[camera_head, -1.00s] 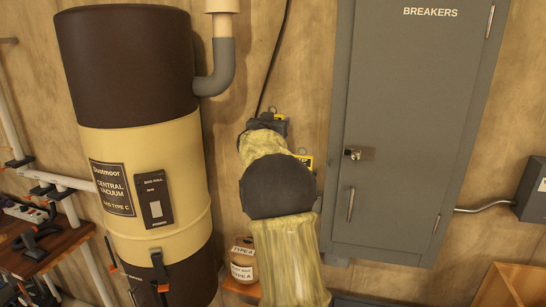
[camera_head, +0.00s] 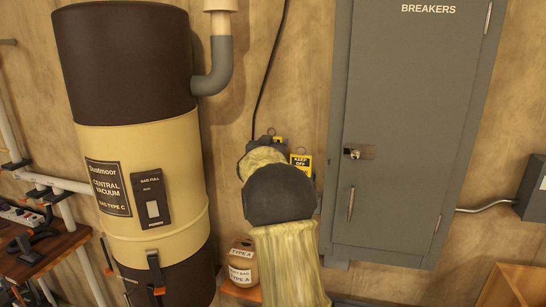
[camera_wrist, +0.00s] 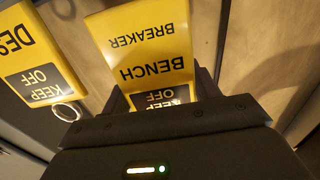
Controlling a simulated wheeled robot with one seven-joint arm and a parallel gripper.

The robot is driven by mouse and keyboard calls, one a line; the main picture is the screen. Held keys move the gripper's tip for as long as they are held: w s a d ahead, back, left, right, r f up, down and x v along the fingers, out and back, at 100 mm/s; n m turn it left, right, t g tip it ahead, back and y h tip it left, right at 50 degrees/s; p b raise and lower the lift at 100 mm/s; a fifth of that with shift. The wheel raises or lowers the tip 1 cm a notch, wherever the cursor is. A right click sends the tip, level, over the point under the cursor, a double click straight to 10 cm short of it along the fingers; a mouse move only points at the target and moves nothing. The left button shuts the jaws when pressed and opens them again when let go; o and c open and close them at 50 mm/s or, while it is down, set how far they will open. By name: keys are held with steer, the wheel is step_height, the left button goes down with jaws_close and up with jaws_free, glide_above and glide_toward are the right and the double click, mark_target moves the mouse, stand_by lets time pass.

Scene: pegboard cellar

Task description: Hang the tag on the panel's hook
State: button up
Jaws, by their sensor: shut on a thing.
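My gripper (camera_wrist: 160,98) is shut on a yellow tag (camera_wrist: 145,45) reading BENCH BREAKER, with a black KEEP OFF band between the fingers. In the head view my arm hides most of the gripper; a metal ring (camera_head: 271,131) and a sliver of yellow show above it. The grey panel (camera_head: 408,80) marked BREAKERS stands to the right, its door shut. A small plate with a round metal fitting (camera_head: 357,153) sits on its door; I cannot tell whether this is the hook. The held tag is apart from it, to its left.
Another yellow KEEP OFF tag (camera_head: 300,164) with a ring hangs left of the panel; it shows in the wrist view (camera_wrist: 35,60) beside the held tag. A large vacuum canister (camera_head: 140,150) stands left. The panel's front is clear.

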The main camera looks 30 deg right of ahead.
steer(key=shift+w, duration=0.1)
steer(key=shift+f+p, duration=0.55)
steer(key=shift+f, duration=1.75)
steer(key=shift+a, duration=0.1)
steer(key=o, duration=1)
steer(key=shift+f, duration=0.1)
steer(key=shift+f, duration=0.1)
steer(key=shift+a+b, duration=0.15)
steer(key=shift+b, duration=0.3)
steer(key=b+v, duration=0.7)
steer(key=v, duration=1)
